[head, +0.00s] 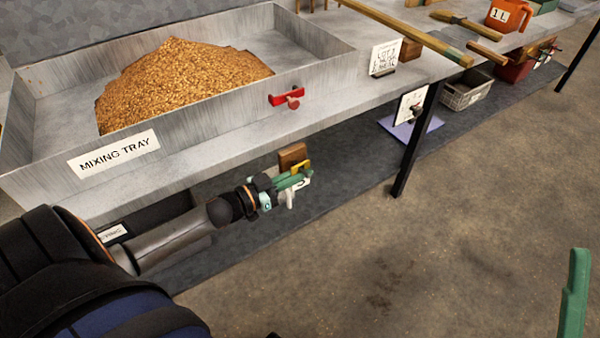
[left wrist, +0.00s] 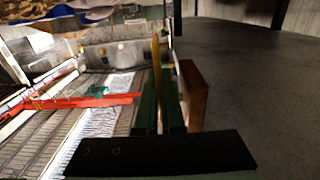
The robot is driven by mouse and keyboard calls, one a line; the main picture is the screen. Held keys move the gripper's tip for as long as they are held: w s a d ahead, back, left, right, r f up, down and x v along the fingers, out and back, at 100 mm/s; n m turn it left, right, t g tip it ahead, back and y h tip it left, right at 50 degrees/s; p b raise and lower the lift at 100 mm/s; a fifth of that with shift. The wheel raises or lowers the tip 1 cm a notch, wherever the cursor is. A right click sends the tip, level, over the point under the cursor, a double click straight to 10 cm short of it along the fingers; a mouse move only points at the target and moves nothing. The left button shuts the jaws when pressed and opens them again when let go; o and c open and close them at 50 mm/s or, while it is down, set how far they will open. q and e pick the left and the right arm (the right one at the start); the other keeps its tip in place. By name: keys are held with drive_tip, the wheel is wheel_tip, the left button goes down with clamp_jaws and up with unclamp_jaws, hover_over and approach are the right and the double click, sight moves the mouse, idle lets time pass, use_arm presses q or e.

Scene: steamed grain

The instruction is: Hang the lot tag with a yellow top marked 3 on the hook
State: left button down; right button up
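The lot tag with a yellow top (head: 301,167) hangs at the tips of my left gripper (head: 290,181). Its white body, with a dark mark that looks like a 3, shows below the green fingers. The left wrist view shows the yellow top (left wrist: 157,52) edge-on between the closed fingers (left wrist: 160,108). A red bracket with a brown peg (head: 291,99) is on the mixing tray's front, above the gripper. I cannot tell whether it is the hook. Of my right gripper, only a green finger (head: 575,295) shows at the right edge.
A brown wooden block (head: 292,157) is just behind the left gripper, below the table edge; a brown block (left wrist: 193,95) is close to the fingers in the wrist view. The mixing tray (head: 190,126) holds grain. A dark table leg (head: 418,142) stands to the right. The floor in front is clear.

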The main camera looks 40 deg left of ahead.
use_arm(q)
drive_tip(key=c, duration=1)
unclamp_jaws()
drive_tip(key=shift+o, duration=0.2)
